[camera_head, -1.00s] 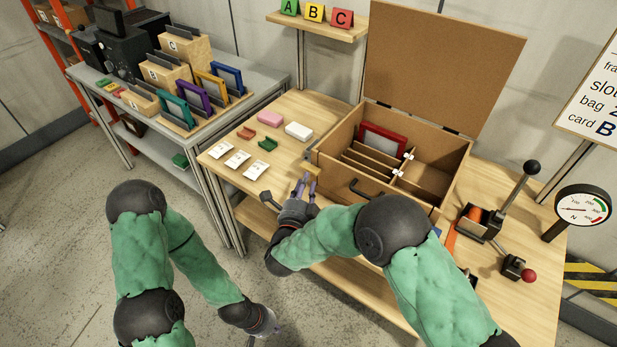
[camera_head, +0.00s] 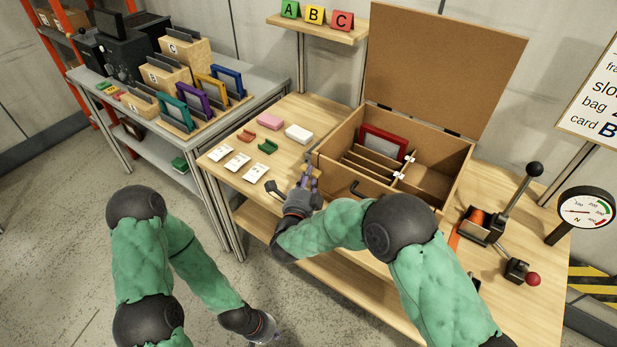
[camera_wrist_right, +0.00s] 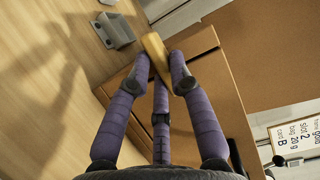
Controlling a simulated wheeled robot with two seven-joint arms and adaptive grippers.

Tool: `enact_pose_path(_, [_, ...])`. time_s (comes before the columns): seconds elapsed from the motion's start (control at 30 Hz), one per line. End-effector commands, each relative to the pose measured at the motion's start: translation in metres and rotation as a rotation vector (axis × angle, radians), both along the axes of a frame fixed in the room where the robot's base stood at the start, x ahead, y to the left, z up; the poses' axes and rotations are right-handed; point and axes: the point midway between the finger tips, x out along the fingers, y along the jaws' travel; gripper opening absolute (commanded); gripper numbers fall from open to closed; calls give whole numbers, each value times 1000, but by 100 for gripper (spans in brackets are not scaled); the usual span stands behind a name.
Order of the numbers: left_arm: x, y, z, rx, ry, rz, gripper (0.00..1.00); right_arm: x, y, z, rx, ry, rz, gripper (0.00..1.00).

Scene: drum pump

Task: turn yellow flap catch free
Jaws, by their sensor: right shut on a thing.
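A long yellow catch (camera_wrist_right: 154,47) shows in the right wrist view at the edge of the cardboard-brown box. My right gripper (camera_wrist_right: 160,66) is shut on it, with purple fingers on both sides. In the head view my right gripper (camera_head: 306,177) is at the front left corner of the box (camera_head: 352,125), and the catch is hidden there. The box's flap (camera_head: 440,60) stands up at the back. My left gripper (camera_head: 266,330) hangs low over the floor, away from the table. Its fingers are too unclear to tell open from shut.
A grey bracket (camera_wrist_right: 114,30) is on the table beside the catch. White cards (camera_head: 238,163) and coloured pieces lie left of the box. A red frame (camera_head: 383,142) stands inside the box. A lever press (camera_head: 485,222) and a gauge (camera_head: 585,212) stand at the right.

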Motion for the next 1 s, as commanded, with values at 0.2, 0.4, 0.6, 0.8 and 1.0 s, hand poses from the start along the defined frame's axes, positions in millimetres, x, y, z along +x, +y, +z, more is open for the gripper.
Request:
enact_pose_path(0.2, [0,0,7,0,0,0,0,0,0,1,-33,26,-1,0])
enact_pose_path(0.4, [0,0,24,0,0,0,0,-1,0,5,-123,92,0,0])
enact_pose_path(0.6, [0,0,49,0,0,0,0,-1,-1,8,-263,194,0,0])
enact_pose_path(0.8, [0,0,77,0,0,0,0,-1,-1,10,-418,307,1,0])
enact_pose_path(1.0, [0,0,106,0,0,0,0,-1,0,12,-572,419,1,0])
